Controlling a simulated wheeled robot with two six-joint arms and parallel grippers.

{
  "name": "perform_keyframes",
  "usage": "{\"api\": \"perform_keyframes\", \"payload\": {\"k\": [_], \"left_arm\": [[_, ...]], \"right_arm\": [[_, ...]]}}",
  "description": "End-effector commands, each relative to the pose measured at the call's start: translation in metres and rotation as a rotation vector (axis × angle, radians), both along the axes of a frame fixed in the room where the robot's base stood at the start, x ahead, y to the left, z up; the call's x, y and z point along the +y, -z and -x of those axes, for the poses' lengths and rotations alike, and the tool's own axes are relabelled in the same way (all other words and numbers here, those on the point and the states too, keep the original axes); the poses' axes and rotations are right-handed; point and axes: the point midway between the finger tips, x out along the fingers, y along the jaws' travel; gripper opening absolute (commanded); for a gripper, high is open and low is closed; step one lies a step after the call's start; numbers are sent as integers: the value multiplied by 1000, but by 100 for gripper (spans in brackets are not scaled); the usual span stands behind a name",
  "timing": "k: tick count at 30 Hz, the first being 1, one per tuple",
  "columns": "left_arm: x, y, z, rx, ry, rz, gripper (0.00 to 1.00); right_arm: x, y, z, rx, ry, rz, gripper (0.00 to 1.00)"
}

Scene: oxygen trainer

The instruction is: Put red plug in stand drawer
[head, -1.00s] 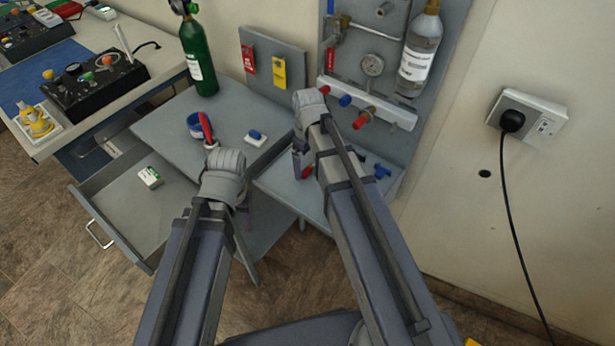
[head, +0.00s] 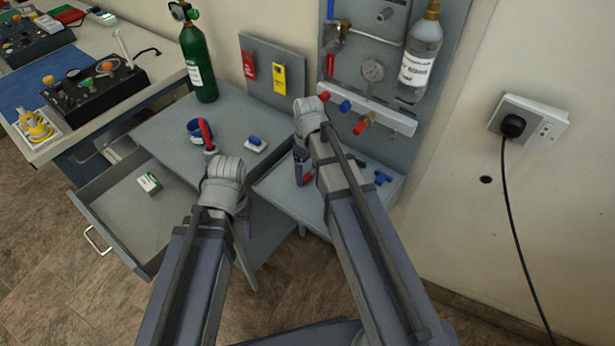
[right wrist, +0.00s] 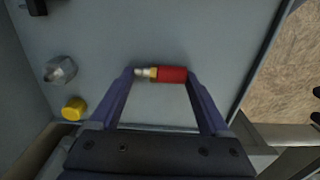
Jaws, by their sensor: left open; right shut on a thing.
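The red plug (right wrist: 170,74), with a yellow band and a silver tip, lies lengthwise between the fingers of my right gripper (right wrist: 160,75). The gripper is shut on it, over the grey tray. In the head view, my right gripper (head: 303,172) is at the tray's left part, with a bit of red showing beside its fingers. I cannot tell whether the plug touches the tray. The stand drawer (head: 112,208) is pulled open at the left, with a small white and green box (head: 149,183) inside. My left gripper (head: 242,218) is open, right of the drawer, its fingers mostly hidden by its wrist.
The stand top (head: 165,130) holds a green cylinder (head: 198,65), a blue tape roll with a red-handled item, and a blue-and-white piece (head: 255,144). The tray (head: 290,205) also holds blue pieces, a silver fitting (right wrist: 60,70) and a yellow cap (right wrist: 74,108). A gauge panel stands behind.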

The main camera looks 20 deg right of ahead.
Motion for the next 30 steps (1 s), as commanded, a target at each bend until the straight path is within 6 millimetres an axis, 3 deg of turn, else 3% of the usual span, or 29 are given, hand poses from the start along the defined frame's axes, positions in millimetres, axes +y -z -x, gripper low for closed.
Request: {"api": "perform_keyframes", "payload": {"k": [8,14,30], "left_arm": [[0,-1,0,0,0,0,56],[0,-13,0,0,0,0,56],[0,-91,0,0,-1,0,56]], "right_arm": [[0,-1,0,0,0,0,25],[0,-13,0,0,0,0,25],[0,-91,0,0,0,0,25]]}}
